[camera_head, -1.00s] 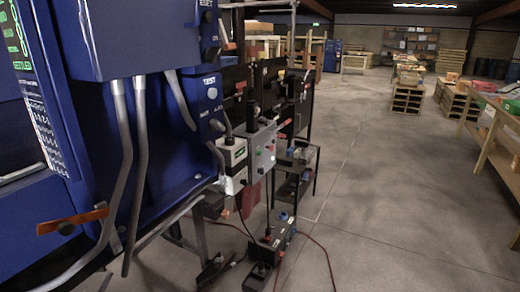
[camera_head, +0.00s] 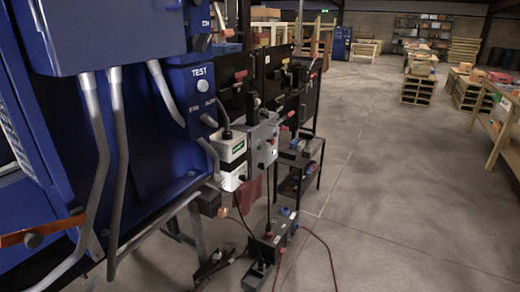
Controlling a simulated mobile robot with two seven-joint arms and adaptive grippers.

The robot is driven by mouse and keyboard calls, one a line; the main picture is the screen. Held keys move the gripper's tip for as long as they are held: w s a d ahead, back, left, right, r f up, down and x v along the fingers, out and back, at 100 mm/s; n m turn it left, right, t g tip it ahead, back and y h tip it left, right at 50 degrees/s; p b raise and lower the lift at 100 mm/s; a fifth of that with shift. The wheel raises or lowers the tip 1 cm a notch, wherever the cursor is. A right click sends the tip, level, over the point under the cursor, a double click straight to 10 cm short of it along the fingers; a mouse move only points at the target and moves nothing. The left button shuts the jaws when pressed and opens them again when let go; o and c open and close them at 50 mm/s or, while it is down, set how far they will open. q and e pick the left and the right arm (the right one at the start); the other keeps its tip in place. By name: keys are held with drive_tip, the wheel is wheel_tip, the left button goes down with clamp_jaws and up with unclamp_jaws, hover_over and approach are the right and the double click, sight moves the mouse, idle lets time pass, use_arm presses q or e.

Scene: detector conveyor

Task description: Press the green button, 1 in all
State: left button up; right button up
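A grey control box (camera_head: 262,140) with small buttons on its face is mounted beside the blue machine, left of the picture's middle. The buttons are tiny; a reddish one and a pale one show, and I cannot clearly make out which is the green button. Neither of my grippers shows in the head view.
The large blue machine (camera_head: 190,120) with grey pipes and a TEST panel fills the left. A low black box (camera_head: 268,246) with cables stands on the floor before it. Wooden tables (camera_head: 498,135) stand at the right. The concrete floor (camera_head: 400,200) between is clear.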

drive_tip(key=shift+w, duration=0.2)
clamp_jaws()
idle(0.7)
